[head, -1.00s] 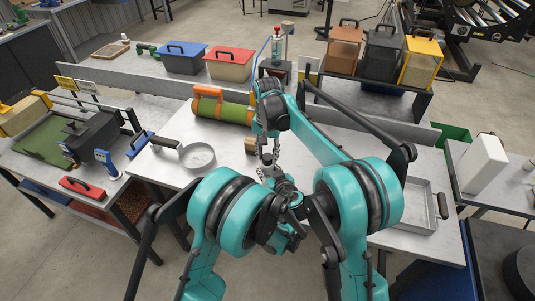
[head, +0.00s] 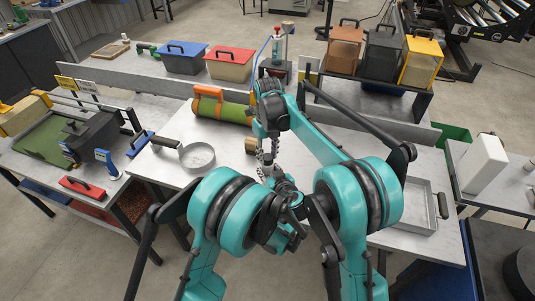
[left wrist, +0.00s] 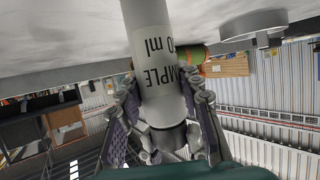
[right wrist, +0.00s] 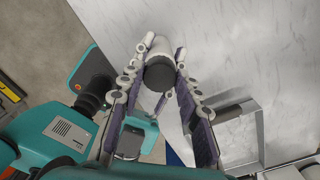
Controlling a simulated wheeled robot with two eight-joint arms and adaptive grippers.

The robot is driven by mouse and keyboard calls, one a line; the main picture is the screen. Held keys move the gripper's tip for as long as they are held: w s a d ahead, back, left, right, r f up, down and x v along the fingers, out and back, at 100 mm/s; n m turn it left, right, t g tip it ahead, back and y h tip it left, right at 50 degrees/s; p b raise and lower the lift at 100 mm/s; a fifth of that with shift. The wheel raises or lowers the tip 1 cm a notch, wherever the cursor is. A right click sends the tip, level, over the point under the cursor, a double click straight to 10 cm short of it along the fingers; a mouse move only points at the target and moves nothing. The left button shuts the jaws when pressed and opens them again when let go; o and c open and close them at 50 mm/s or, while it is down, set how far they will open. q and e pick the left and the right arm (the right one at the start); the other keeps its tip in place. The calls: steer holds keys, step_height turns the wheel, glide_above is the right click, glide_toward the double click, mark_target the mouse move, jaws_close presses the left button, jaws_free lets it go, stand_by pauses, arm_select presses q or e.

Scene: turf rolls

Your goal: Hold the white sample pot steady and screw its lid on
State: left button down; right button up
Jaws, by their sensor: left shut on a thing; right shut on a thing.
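The white sample pot (left wrist: 153,55) stands between the fingers of my left gripper (left wrist: 160,88) in the left wrist view, its printed lettering upside down there. My left gripper is shut on the pot's body. In the right wrist view the dark grey lid (right wrist: 159,76) shows its round end between the fingers of my right gripper (right wrist: 160,58), with white just beyond it. My right gripper is shut on the lid. In the head view my right gripper (head: 267,152) is above my left gripper (head: 270,178). The seam between lid and pot is not clear.
A green turf roll with orange bands (head: 222,110) lies behind the grippers. A round pan (head: 197,157) is to the left and a metal tray (head: 408,208) to the right. Bare tabletop (head: 335,140) shows between.

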stand_by(0.3)
steer(key=o, duration=0.7)
steer(key=shift+o, duration=0.2)
steer(key=shift+r, duration=0.15)
steer(key=shift+r, duration=2.15)
steer(key=shift+c, duration=0.4)
